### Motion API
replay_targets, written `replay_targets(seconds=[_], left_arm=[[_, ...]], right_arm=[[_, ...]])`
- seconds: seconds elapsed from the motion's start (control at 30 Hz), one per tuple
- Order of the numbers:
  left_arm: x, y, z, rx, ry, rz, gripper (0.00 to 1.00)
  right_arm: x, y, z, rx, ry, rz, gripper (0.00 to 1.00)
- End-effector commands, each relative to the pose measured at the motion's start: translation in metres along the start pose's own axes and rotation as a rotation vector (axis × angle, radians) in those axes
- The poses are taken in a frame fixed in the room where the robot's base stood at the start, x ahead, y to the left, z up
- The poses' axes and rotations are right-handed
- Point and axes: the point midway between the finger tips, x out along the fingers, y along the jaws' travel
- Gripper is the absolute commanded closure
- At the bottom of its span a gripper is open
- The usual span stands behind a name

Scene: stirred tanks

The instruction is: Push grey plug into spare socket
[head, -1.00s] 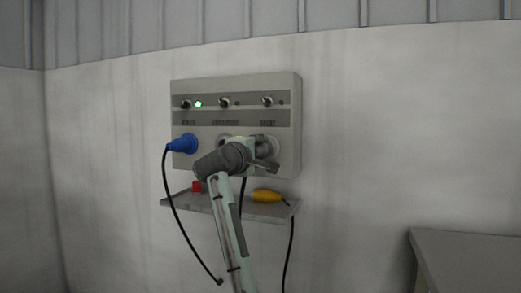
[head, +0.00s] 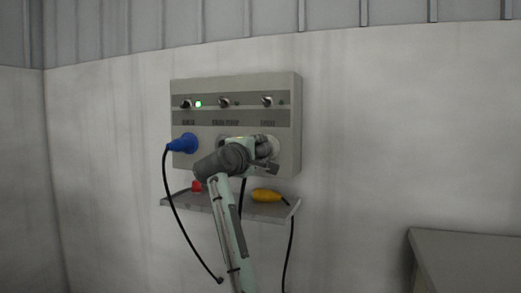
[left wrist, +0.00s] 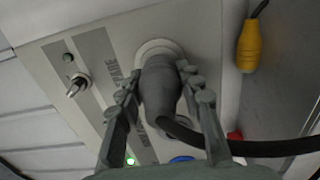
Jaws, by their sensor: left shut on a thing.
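The grey plug (left wrist: 160,90) is between the fingers of my left gripper (left wrist: 163,92), which is shut on it. In the left wrist view its front end is up against the round pale ring of the spare socket (left wrist: 156,46); I cannot tell how deep it sits. In the head view my left gripper (head: 264,153) is at the right-hand socket of the wall panel (head: 287,120) and mostly hides the plug. A little of the spare socket (head: 276,146) shows beside it. My right gripper is not in view.
A blue plug (head: 184,144) sits in the left socket, with a green lamp (head: 198,104) lit above. A narrow shelf (head: 182,204) below holds a yellow plug (head: 266,196) and a red plug (head: 197,186). Black cables hang down. A grey cabinet (head: 466,245) stands at lower right.

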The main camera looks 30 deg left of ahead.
Motion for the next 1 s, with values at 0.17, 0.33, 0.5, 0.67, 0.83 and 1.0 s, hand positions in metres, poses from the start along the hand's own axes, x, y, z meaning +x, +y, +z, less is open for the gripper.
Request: replay_targets(seconds=[0.17, 0.33, 0.5, 0.67, 0.83, 1.0], left_arm=[[-0.0002, 0.0011, -0.0002, 0.000, 0.000, 0.001, 1.00], [-0.0002, 0.0005, -0.0001, 0.000, 0.000, 0.001, 1.00], [-0.0002, 0.0005, -0.0001, 0.000, 0.000, 0.001, 1.00], [-0.0001, 0.0005, 0.0000, 0.000, 0.000, 0.001, 1.00], [-0.0001, 0.0011, 0.0000, 0.000, 0.000, 0.001, 1.00], [-0.0001, 0.0015, 0.0000, 0.000, 0.000, 0.000, 1.00]], right_arm=[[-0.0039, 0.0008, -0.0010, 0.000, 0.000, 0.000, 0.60], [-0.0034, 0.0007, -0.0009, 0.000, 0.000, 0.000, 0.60], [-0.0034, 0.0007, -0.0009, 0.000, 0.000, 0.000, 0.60], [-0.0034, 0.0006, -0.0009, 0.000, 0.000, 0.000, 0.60], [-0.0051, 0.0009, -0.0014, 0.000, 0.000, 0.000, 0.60], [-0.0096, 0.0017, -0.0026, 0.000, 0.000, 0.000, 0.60]])
